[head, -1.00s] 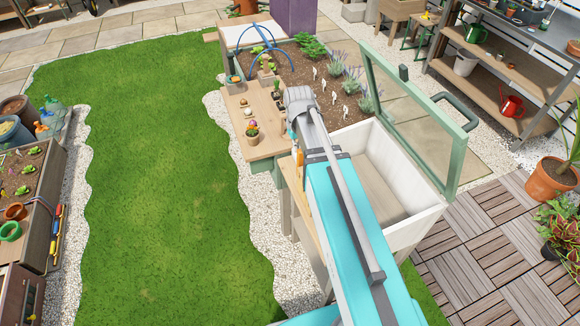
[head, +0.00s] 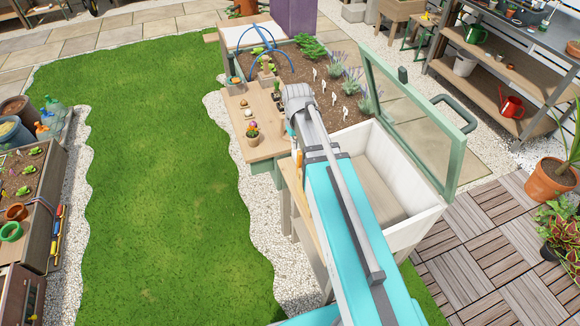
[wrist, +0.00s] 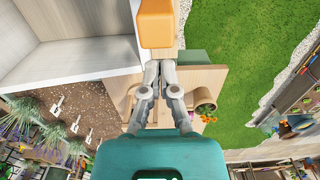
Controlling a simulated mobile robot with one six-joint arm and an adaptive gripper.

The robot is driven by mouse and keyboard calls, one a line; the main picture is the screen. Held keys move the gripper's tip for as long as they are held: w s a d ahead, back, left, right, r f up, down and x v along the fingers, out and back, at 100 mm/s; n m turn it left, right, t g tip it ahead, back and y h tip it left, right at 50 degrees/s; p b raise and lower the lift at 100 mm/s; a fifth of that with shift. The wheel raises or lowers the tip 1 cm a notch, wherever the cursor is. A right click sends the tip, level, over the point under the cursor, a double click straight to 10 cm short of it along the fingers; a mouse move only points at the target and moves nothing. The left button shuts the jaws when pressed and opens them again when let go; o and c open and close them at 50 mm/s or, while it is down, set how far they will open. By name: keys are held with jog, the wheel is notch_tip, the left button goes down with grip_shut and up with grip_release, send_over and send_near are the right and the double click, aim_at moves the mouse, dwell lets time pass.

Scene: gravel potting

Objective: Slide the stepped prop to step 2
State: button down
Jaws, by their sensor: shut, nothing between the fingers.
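An orange block (wrist: 156,22) shows at the top of the wrist view, over a wooden strip beside the white box. It may be part of the stepped prop, but I cannot make out steps or their numbers. My gripper (wrist: 160,64) is shut and empty, its fingertips just below the orange block's edge in the picture. I cannot tell whether they touch it.
A wooden shelf (head: 265,150) with a small potted plant (head: 252,133) lies left of my wrist; the pot also shows in the wrist view (wrist: 204,103). A soil bed (head: 310,75) with white markers lies beyond. The lawn (head: 150,180) on the left is open.

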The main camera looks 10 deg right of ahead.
notch_tip(320, 180, up, 7)
jog(key=p, duration=0.7)
jog(key=shift+r, duration=0.15)
dwell(0.5)
jog(key=s+a+m, duration=0.1)
jog(key=s+a, duration=0.1)
jog(key=s, duration=0.9)
jog(key=shift+s+a, duration=0.2)
jog(key=shift+s, duration=0.2)
dwell(1.7)
